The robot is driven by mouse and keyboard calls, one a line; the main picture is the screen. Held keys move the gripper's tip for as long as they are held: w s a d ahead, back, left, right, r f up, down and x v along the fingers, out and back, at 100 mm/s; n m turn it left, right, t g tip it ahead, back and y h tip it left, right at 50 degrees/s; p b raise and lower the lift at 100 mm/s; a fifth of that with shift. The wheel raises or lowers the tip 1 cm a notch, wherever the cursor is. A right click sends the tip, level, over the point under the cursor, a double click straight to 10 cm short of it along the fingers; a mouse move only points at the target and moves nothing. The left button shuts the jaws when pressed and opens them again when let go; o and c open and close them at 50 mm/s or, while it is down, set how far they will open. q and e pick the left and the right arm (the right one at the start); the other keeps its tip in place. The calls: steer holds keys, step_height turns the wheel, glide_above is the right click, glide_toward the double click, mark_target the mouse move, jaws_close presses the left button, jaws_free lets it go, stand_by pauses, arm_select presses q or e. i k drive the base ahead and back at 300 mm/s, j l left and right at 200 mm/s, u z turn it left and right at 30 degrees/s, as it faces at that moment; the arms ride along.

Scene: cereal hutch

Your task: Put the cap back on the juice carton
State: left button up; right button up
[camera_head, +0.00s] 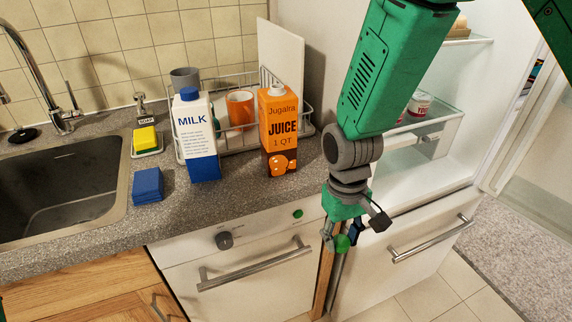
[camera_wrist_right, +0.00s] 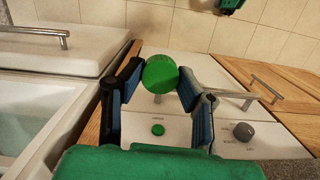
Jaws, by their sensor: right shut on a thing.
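The orange juice carton (camera_head: 281,130) stands upright on the counter, with a small white spout on top and no cap on it. My right gripper (camera_head: 342,241) hangs to the lower right of the carton, in front of the counter's edge and well apart from the carton. It is shut on a round green cap (camera_wrist_right: 160,74), held between the fingertips in the wrist view. The cap also shows below the gripper in the head view. My left gripper is not in view.
A milk carton (camera_head: 196,138) with a blue cap stands left of the juice. Behind are a dish rack (camera_head: 222,139) and orange mug (camera_head: 240,108). A blue sponge (camera_head: 147,185) lies near the sink (camera_head: 60,190). The open fridge (camera_head: 428,150) is at right. Counter in front of the juice is clear.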

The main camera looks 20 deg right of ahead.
mark_target(278, 105)
steer(key=k+l+u, duration=0.15)
steer(key=l, duration=0.25)
steer(key=l+u, duration=0.15)
steer(key=l, duration=0.25)
steer(key=k+l+u, duration=0.15)
steer(key=l, duration=0.2)
steer(key=k+l+u, duration=0.15)
steer(key=l, duration=0.2)
steer(key=k+l+u, duration=0.15)
steer(key=l, duration=0.2)
